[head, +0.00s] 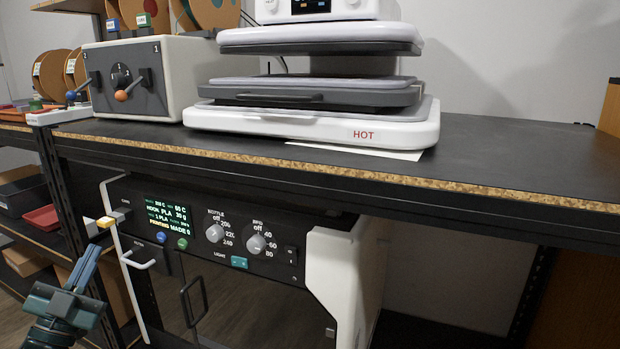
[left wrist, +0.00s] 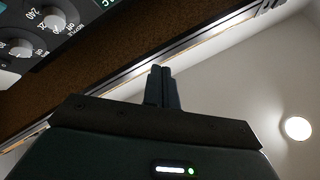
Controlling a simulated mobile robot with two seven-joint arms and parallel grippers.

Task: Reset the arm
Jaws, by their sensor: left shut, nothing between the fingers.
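My left gripper (head: 91,251) shows at the lower left in the head view. Its dark fingers point up and sit just left of the white-framed machine (head: 340,275) under the bench, below a small yellow-and-white tab (head: 98,225). In the left wrist view, the two fingertips (left wrist: 161,72) are together with nothing between them. Behind them are a light wall, a brown surface and part of an upside-down dial panel (left wrist: 35,35). I cannot tell whether the gripper touches the machine. My right gripper is in neither view.
The dark bench (head: 490,160) holds a white heat press (head: 310,122) marked HOT and a grey switch box (head: 140,80). The machine's open-looking front has a white handle (head: 140,262) near my left arm. Shelves with trays (head: 42,218) stand at the far left. The bench's right side is clear.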

